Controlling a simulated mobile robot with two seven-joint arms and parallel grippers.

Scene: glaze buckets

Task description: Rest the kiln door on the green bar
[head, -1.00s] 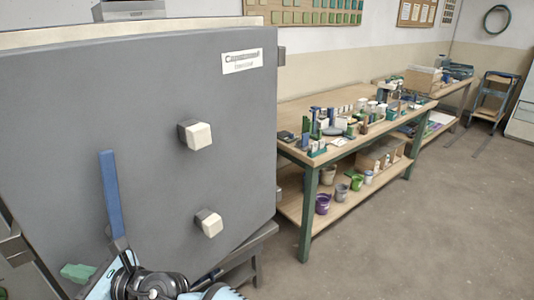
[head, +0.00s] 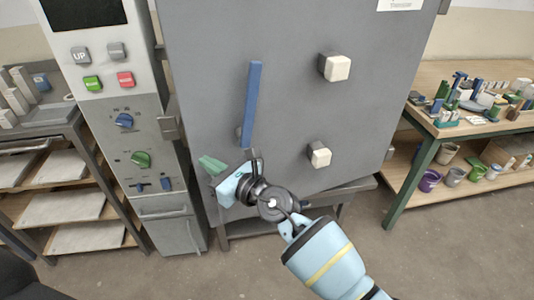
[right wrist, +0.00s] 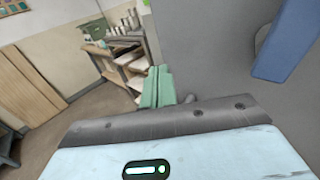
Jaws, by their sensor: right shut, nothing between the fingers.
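The kiln door (head: 290,90) is a large grey panel with two pale knobs and an upright blue handle (head: 253,105). I cannot tell whether it stands slightly ajar. My right gripper (head: 212,166) has green fingers, shut together and empty, left of the handle's lower end and in front of the door's lower left part. In the right wrist view the shut fingers (right wrist: 157,88) point away, with the blue handle (right wrist: 288,40) at upper right, apart from them. I cannot make out a separate green bar in any view. My left gripper is not in view.
A control panel (head: 110,125) with buttons and dials stands left of the door. A shelf rack (head: 70,180) is farther left. A workbench (head: 440,75) with tools, and buckets below, is at right. The floor in front is clear.

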